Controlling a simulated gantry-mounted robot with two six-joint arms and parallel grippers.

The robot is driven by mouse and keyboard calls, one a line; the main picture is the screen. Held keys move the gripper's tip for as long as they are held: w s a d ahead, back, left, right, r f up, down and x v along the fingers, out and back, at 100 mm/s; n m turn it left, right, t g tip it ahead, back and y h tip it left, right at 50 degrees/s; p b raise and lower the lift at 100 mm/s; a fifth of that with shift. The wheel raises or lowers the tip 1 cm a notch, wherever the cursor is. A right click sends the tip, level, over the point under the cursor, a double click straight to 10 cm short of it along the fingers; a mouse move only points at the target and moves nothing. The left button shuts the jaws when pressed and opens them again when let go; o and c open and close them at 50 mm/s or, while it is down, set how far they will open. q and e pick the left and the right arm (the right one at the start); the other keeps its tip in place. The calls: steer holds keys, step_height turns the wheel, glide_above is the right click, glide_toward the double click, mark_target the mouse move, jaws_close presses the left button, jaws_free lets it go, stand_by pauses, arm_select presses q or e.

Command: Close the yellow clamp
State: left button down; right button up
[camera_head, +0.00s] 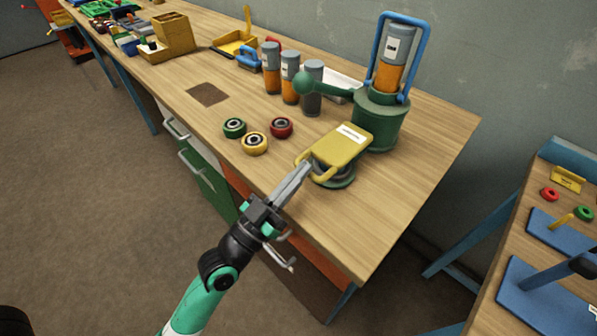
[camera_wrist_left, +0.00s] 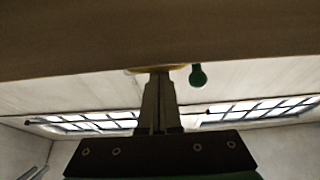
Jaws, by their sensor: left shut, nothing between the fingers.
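The yellow clamp (camera_head: 342,143) is a flat yellow plate with a white label and a yellow loop handle at its near left side. It sits on a round green base (camera_head: 341,182) near the front edge of the workbench. My left gripper (camera_head: 304,168) is shut and empty, its fingertips close to the loop handle; I cannot tell if they touch. In the left wrist view, the shut fingers (camera_wrist_left: 159,85) point at a thin yellow edge (camera_wrist_left: 155,69), mostly hidden behind a brown surface. My right gripper is not in view.
A green pot with a blue frame (camera_head: 379,120) and a green ball-ended lever (camera_head: 306,83) stands behind the clamp. Three rings, including a yellow one (camera_head: 255,144), lie left of it. Grey-and-orange cylinders (camera_head: 290,79) stand farther back. The bench's right front corner (camera_head: 400,220) is clear.

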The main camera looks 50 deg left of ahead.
arm_select(q)
steer(key=shift+w+f, duration=0.15)
steer(key=shift+f, duration=0.7)
steer(key=shift+s+f, duration=0.2)
steer(key=r+b+v, duration=0.1)
steer(key=b+v, duration=0.3)
steer(key=v, duration=0.6)
steer(key=shift+s+r, duration=0.2)
steer(key=shift+s, duration=0.45)
steer(key=shift+d, duration=0.1)
steer(key=shift+r, duration=0.1)
